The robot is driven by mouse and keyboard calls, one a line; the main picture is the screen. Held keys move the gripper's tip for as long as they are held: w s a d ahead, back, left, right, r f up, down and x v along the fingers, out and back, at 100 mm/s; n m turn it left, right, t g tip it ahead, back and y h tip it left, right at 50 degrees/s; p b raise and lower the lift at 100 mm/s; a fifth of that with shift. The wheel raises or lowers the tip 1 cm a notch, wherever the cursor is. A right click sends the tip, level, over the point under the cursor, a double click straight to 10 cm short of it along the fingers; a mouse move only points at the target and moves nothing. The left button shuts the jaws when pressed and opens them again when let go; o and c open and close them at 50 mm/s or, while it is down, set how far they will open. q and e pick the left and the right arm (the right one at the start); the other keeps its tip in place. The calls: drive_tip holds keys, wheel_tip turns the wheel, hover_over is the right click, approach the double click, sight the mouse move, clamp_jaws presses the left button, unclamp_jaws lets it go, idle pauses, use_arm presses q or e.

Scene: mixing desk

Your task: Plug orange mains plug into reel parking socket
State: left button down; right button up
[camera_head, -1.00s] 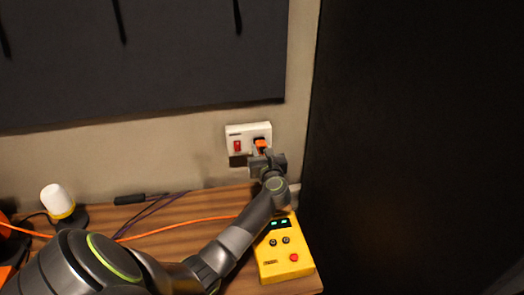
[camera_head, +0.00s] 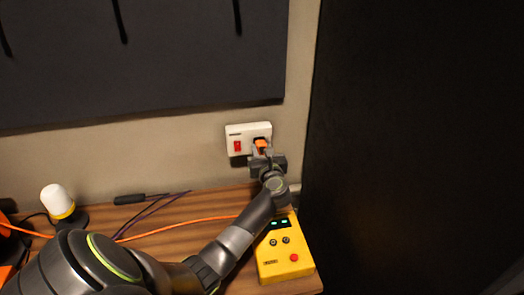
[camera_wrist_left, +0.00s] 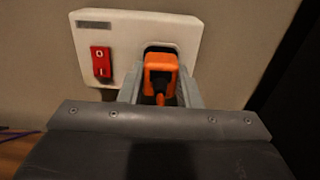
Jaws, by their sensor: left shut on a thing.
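The orange mains plug (camera_head: 261,144) is at the right side of a white wall socket (camera_head: 235,131) with a red switch. In the left wrist view the plug (camera_wrist_left: 160,72) sits in front of the dark socket opening, and its cable runs down from it. My left gripper (camera_head: 262,153) is shut on the plug; its fingers (camera_wrist_left: 160,88) lie on both sides of it. I cannot tell how deep the plug sits in the socket. I cannot make out the reel parking socket. My right gripper is not in view.
A yellow box (camera_head: 284,256) with knobs and a red button stands on the wooden desk (camera_head: 165,215) below my left forearm. An orange cable (camera_head: 180,225), dark purple cables and a white-topped lamp (camera_head: 57,200) are on the left. A large black panel (camera_head: 420,120) fills the right.

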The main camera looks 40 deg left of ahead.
use_arm(q)
drive_tip(key=shift+w+a, duration=0.4)
drive_tip(key=shift+a, duration=0.05)
idle(0.3)
drive_tip(key=c, duration=1)
unclamp_jaws()
drive_tip(key=shift+o, duration=0.2)
drive_tip(key=shift+d+b, duration=0.1)
drive_tip(key=shift+b, duration=0.2)
drive_tip(key=b+v, duration=0.4)
drive_tip(key=v, duration=1.3)
drive_tip(key=shift+s, duration=0.2)
